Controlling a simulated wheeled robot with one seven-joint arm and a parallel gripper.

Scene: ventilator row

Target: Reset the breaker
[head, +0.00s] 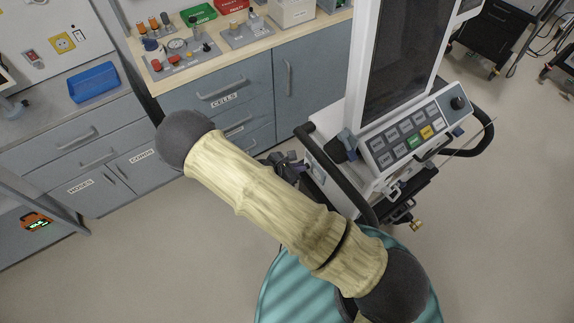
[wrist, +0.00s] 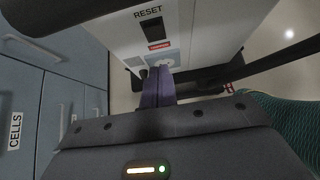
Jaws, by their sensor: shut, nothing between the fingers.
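In the wrist view, a white panel on the ventilator's side carries a RESET label (wrist: 148,13). Below the label is the breaker, a dark rocker or slot (wrist: 153,33), with a small red label (wrist: 159,46) under it. My gripper (wrist: 158,72) is shut and empty, its purple fingers side by side just below the red label in the picture. I cannot tell whether the fingertips touch the panel. In the head view the ventilator (head: 412,135) stands right of my arm, and my gripper (head: 290,160) is partly hidden beside its lower left side. The breaker cannot be made out there.
A black rail (head: 340,180) curves around the ventilator near my gripper. Grey cabinets, one marked CELLS (head: 222,99), stand behind to the left, with a cluttered wooden counter (head: 215,30) on top. The floor at right (head: 510,180) is clear.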

